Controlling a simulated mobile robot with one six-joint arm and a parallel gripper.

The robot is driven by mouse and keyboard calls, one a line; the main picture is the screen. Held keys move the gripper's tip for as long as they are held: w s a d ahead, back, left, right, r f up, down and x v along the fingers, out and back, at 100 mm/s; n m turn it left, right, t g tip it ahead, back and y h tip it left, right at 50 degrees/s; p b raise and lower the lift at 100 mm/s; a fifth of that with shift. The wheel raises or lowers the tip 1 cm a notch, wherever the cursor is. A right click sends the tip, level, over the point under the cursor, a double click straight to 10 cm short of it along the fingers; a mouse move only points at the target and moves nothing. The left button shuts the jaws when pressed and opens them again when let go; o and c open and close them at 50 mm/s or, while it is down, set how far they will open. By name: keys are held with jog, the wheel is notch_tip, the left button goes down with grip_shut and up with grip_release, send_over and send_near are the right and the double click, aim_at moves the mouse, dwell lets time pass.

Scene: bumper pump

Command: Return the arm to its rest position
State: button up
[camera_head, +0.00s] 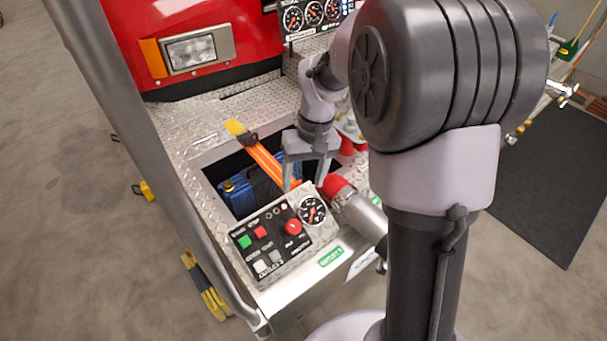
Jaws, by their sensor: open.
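My arm reaches out over the bumper of a red fire truck, its large grey joint and column filling the right of the head view. My gripper (305,187) points down with its two fingers apart and nothing seen between them. It is above the recess in the bumper, just behind the control panel (270,240) and close to the panel's round gauge (313,211). A red-capped pipe fitting (337,187) is right beside the right finger. Whether a finger touches anything is hard to tell.
The recess holds a blue object (237,196), crossed by an orange strap (268,163). The panel has a green button (244,242) and red buttons. A silver rail (150,165) runs along the left. Upper gauges (312,14) stand behind my arm. A dark mat (560,180) lies right.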

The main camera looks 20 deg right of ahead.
dwell(0.3)
jog(key=s+a+r+m+t+b, duration=0.2)
jog(key=s+a+r+t, duration=0.1)
jog(key=s, duration=0.6)
jog(key=s+a+r+m+t+b, duration=0.2)
jog(key=s+a+r+t+b, duration=0.1)
jog(key=s, duration=0.7)
jog(key=shift+s+a+r, duration=0.15)
jog(key=shift+a+r, duration=0.25)
jog(key=shift+r, duration=0.15)
dwell(2.2)
